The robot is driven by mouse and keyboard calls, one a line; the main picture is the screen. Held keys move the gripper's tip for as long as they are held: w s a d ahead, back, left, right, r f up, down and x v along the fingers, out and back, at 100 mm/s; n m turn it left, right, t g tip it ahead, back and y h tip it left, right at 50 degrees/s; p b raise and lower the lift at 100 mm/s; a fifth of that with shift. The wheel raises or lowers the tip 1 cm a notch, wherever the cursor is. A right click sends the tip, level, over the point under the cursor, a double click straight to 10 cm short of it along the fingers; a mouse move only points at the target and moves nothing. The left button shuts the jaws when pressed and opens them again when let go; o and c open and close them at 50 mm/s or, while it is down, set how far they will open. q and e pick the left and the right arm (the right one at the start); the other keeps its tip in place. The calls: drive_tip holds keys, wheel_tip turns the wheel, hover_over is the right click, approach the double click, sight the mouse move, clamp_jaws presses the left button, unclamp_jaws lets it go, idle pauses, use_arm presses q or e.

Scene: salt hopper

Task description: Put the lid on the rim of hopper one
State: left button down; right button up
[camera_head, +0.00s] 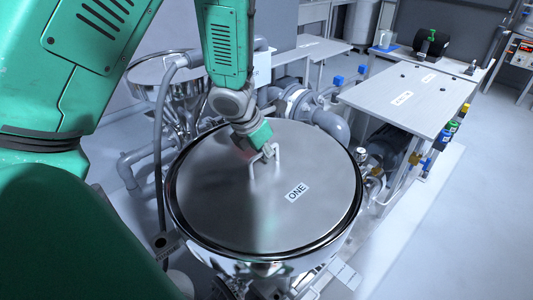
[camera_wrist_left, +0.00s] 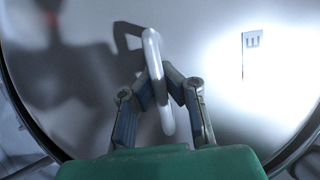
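The round grey metal lid (camera_head: 225,200), labelled ONE, lies flat over the shiny round rim (camera_head: 359,215) of hopper one. The lid looks nearly centred, with a dark band along its near and left edge; I cannot tell whether it touches the rim all round. My left gripper (camera_head: 268,152) reaches down to the white loop handle (camera_head: 278,152) on the lid. In the left wrist view, the handle (camera_wrist_left: 152,50) passes between the two fingertips (camera_wrist_left: 158,82), which close in on it from both sides. My right gripper is not in view.
A second shiny hopper (camera_head: 150,72) stands behind at the left, among grey pipes and a hose. A grey table (camera_head: 440,95) stands at the right, with coloured valves (camera_head: 448,130) along its side. Open floor (camera_head: 490,220) lies at the far right.

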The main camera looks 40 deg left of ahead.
use_arm(q)
drive_tip(key=shift+a, duration=0.1)
idle(0.3)
drive_tip(key=c, duration=1.6)
unclamp_jaws()
drive_tip(key=shift+c, duration=0.2)
drive_tip(key=shift+s+f, duration=0.1)
drive_tip(key=v, duration=1)
drive_tip(key=shift+r, duration=0.35)
drive_tip(key=shift+s+r, duration=0.35)
drive_tip(key=shift+r, duration=0.25)
